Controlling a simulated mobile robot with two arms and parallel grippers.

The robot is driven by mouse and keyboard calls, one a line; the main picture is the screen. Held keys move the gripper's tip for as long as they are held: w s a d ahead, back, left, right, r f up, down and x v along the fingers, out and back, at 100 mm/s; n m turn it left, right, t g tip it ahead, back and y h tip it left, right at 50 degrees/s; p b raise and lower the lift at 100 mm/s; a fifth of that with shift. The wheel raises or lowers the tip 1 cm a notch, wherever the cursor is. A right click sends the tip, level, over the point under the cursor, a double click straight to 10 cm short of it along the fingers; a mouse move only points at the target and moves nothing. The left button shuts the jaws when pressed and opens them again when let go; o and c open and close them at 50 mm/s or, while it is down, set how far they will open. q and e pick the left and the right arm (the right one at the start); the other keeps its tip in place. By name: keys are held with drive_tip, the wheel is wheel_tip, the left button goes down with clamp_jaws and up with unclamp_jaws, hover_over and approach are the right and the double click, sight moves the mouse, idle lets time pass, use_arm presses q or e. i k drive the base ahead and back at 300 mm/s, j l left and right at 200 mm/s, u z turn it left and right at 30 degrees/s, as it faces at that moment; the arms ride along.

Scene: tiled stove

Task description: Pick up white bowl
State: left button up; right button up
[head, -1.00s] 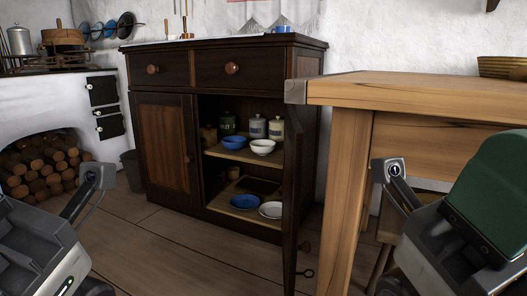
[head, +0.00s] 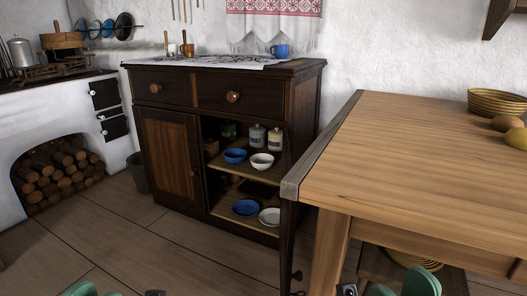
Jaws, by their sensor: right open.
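The white bowl (head: 262,162) stands on the upper shelf inside the dark wooden cabinet (head: 167,165). A blue bowl (head: 235,156) is to its left, and canisters (head: 257,136) stand behind it.
The cabinet's right door stands open toward me. On the lower shelf are a blue bowl (head: 246,207) and a white plate (head: 269,217). A wooden table (head: 400,150) fills the right side, with a basket (head: 496,102) on it. The floor before the cabinet is clear.

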sight(261, 161)
drive_tip(key=i+j+z, duration=0.1)
drive_tip(key=z, duration=0.3)
drive_tip(key=j+z, duration=0.1)
drive_tip(key=z, duration=0.3)
drive_tip(key=i+j+z, duration=0.1)
drive_tip(key=z, duration=0.3)
drive_tip(key=i+j+z, duration=0.15)
drive_tip(key=j+z, duration=0.3)
drive_tip(key=j, duration=1)
drive_tip(key=j+z, duration=0.45)
drive_tip(key=j, duration=1.55)
drive_tip(key=k+j, duration=0.1)
drive_tip(key=j, duration=0.5)
